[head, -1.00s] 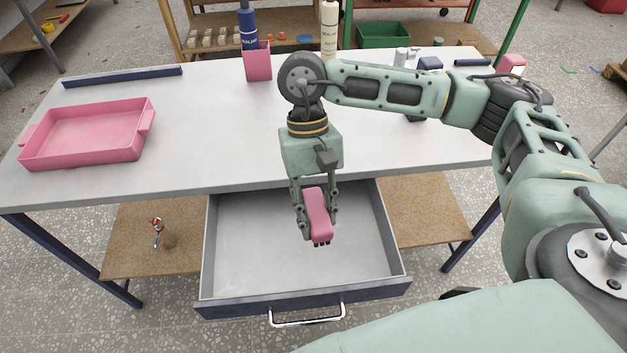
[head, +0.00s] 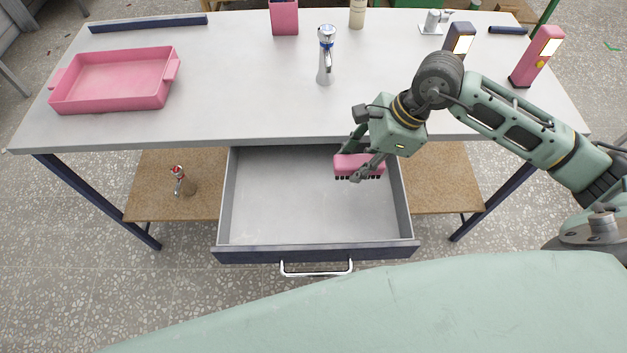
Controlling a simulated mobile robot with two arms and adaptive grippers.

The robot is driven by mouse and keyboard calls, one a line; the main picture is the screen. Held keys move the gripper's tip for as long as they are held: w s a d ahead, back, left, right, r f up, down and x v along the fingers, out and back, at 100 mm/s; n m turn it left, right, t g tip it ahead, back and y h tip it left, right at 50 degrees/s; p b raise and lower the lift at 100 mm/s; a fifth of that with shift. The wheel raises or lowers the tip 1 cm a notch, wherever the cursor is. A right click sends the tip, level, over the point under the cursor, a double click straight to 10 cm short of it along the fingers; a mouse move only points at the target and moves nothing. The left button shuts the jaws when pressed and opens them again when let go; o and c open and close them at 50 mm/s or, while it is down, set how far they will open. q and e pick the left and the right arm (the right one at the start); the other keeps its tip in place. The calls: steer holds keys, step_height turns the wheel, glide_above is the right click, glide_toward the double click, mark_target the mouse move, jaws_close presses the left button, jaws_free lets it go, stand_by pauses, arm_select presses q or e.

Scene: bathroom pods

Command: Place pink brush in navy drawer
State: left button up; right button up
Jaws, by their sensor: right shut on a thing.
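The pink brush (head: 350,162) has dark bristles facing down. My right gripper (head: 358,164) is shut on it and holds it over the back right part of the open drawer, close to the right wall. I cannot tell whether the bristles touch the drawer floor. The navy drawer (head: 315,253) is pulled out from under the table; its grey inside is otherwise empty. My left gripper is not in view.
The grey table top (head: 240,95) overhangs the drawer's back. On it are a pink tray (head: 112,80), a chrome tap (head: 326,55), a pink holder (head: 284,17) and a pink device (head: 536,58). A small red-topped item (head: 179,178) stands on the left lower shelf.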

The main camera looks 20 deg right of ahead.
steer(key=w+a+f, duration=0.1)
steer(key=a+f, duration=0.1)
steer(key=w+a+f+b, duration=0.1)
steer(key=w+a+f, duration=0.1)
steer(key=a, duration=0.1)
steer(key=w+a+f+b, duration=0.1)
steer(key=w+a+f, duration=0.1)
steer(key=a, duration=0.1)
steer(key=shift+a, duration=0.2)
steer(key=shift+f+b, duration=0.95)
steer(key=shift+f, duration=0.95)
steer(key=shift+s+f, duration=0.1)
steer(key=shift+f, duration=0.05)
steer(key=o, duration=1.2)
